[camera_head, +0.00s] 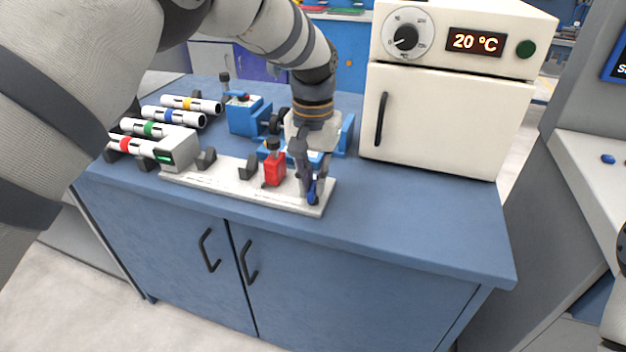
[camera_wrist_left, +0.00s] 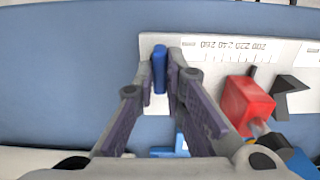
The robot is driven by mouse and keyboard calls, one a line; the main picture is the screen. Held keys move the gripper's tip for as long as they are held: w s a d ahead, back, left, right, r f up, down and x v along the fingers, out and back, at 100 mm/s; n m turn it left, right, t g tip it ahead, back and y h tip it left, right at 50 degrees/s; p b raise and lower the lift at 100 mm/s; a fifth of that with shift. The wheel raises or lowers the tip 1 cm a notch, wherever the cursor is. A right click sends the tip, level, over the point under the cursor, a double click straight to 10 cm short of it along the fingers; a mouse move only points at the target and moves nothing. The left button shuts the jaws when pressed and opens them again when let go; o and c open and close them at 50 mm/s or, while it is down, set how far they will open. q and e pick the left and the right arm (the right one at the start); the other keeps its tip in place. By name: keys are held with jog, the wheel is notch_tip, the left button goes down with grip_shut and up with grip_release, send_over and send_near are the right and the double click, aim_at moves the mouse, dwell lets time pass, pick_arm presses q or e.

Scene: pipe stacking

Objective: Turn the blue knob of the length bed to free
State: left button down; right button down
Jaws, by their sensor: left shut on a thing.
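The length bed (camera_head: 222,184) is a long white plate with a printed scale, lying along the front of the blue bench. Its blue knob (camera_head: 312,197) is at the plate's right end; in the left wrist view the knob (camera_wrist_left: 159,69) is a narrow upright bar pointing across the bed. My left gripper (camera_head: 314,190) reaches down from above and is shut on the blue knob, one finger on each side. Its fingertips (camera_wrist_left: 159,80) hide part of the knob's sides.
A red clamp block (camera_head: 274,170) stands on the bed just left of the gripper. Behind are a blue vise-like device (camera_head: 244,117) and several banded pipes (camera_head: 174,117). A white oven (camera_head: 445,120) stands at the right; the bench front right is clear.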

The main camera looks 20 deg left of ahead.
aim_at(313, 186)
pick_arm(q)
jog(key=shift+f, duration=0.1)
jog(key=c, duration=1.7)
grip_release()
jog(key=shift+o, duration=0.2)
notch_tip(313, 186, up, 12)
